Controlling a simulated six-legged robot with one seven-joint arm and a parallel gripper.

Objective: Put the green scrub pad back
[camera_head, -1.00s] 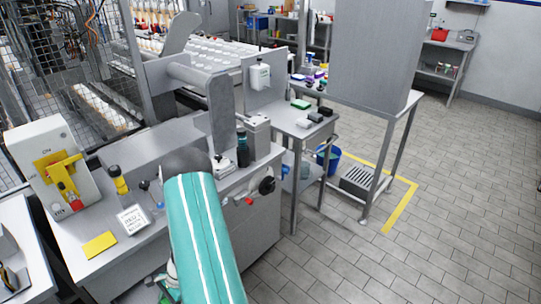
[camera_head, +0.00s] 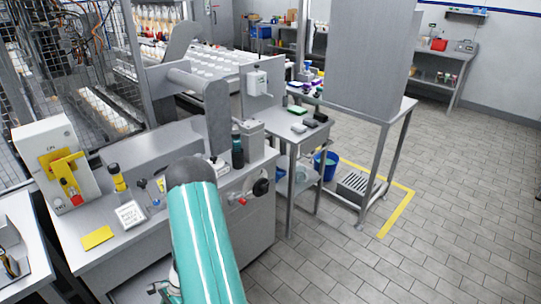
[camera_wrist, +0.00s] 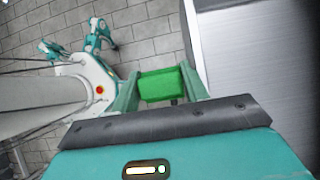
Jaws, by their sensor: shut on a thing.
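The green scrub pad (camera_wrist: 160,86) is between the two green fingers of my gripper (camera_wrist: 161,78) in the wrist view. My gripper is shut on it, above the tiled floor and left of a grey metal surface (camera_wrist: 255,60). In the head view my teal arm (camera_head: 205,240) covers the middle front, and I cannot make out the held pad there.
The steel bench (camera_head: 95,262) holds a yellow cloth (camera_head: 97,237), a small white sign (camera_head: 130,214), a yellow-topped bottle (camera_head: 118,180) and a dark bottle (camera_head: 238,152). Floor at right is clear.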

